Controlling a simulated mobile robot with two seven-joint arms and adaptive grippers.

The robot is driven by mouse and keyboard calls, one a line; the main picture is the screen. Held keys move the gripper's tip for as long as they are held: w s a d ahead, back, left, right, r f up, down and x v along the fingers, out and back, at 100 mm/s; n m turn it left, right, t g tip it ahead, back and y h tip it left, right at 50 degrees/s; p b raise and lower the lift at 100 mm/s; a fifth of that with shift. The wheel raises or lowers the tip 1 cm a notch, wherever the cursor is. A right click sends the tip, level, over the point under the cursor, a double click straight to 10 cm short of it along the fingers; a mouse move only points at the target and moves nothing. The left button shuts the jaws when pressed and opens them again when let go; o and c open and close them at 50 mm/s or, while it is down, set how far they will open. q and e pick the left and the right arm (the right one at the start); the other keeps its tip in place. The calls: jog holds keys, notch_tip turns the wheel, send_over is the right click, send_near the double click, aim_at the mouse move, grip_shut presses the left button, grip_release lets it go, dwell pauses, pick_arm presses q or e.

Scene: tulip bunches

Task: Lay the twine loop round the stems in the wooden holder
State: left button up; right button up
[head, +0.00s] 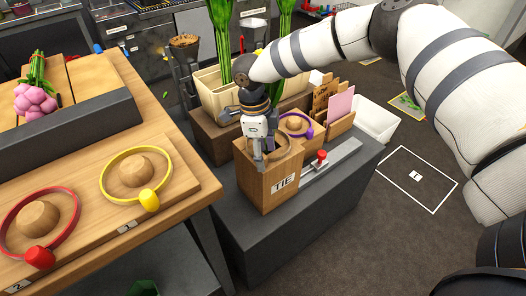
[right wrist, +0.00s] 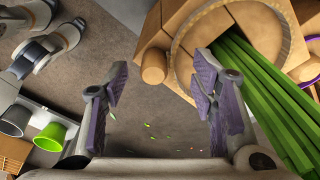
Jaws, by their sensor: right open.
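The wooden holder marked TIE (head: 262,186) stands on a grey stand; its top also shows in the right wrist view (right wrist: 185,20). The tan twine loop (head: 287,148) lies at the holder's top. In the right wrist view the loop (right wrist: 177,42) curves left of the green stems (right wrist: 275,95), its wooden bead (right wrist: 153,68) outside the holder's edge. The stems hide its far side, so I cannot tell whether it fully encircles them. My right gripper (head: 260,160) is open at the holder, its fingertips (right wrist: 160,88) apart with the bead just beyond. My left gripper is out of view.
A purple ring (head: 308,131) lies behind the holder. A red-knobbed slider (head: 321,157) sits to its right. Planters with green stems (head: 221,45) stand behind. The wooden table at left holds a yellow ring (head: 105,172), a red ring (head: 73,206) and pink tulips (head: 35,101).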

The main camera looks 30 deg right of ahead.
notch_tip(320, 180, up, 12)
jog(key=w+a, duration=0.1)
jog(key=shift+s+f, duration=0.1)
dwell(0.8)
